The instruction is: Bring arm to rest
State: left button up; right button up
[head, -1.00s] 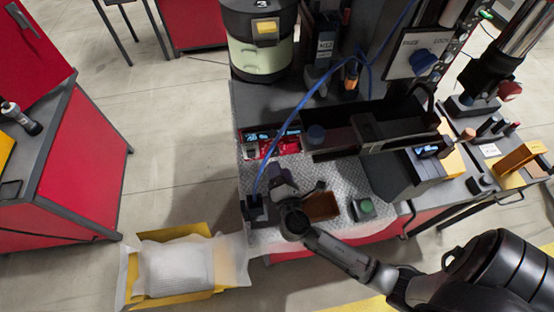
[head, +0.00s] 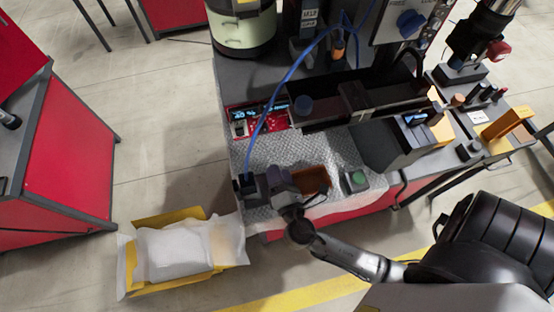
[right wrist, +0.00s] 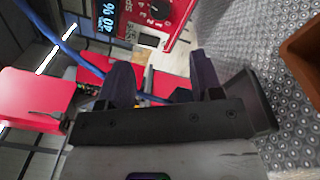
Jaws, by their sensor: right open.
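My right gripper (head: 266,184) is over the front part of the textured metal worktop (head: 262,155), left of a small brown tray (head: 314,179). In the right wrist view its two dark fingers (right wrist: 163,78) stand wide apart, with no object clearly held between them. A blue cable (head: 271,110) runs down to a small black block (head: 247,182) beside the gripper. The cable also passes behind the fingers in the right wrist view (right wrist: 62,45). Whether the fingers touch the block cannot be told. My left gripper is not in view.
A green-button box (head: 355,180) sits right of the tray. A red panel with a lit display (head: 262,117) and a long black trough (head: 345,105) lie behind. A yellow crate with a white liner (head: 165,276) stands on the floor at front left.

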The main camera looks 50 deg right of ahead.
dwell(0.3)
jog(key=s+d+f+m+g+y, duration=0.15)
jog(key=s+f+m+g, duration=0.4)
jog(key=m, duration=0.75)
jog(key=s+a+m+g+y, duration=0.35)
jog(key=s+g+y, duration=0.4)
jog(key=s, duration=0.25)
notch_tip(320, 180, up, 27)
jog(key=p, duration=2.7)
jog(key=shift+w+t, duration=0.2)
jog(key=shift+t, duration=0.1)
jog(key=shift+a+f, duration=0.1)
jog(key=shift+f, duration=0.15)
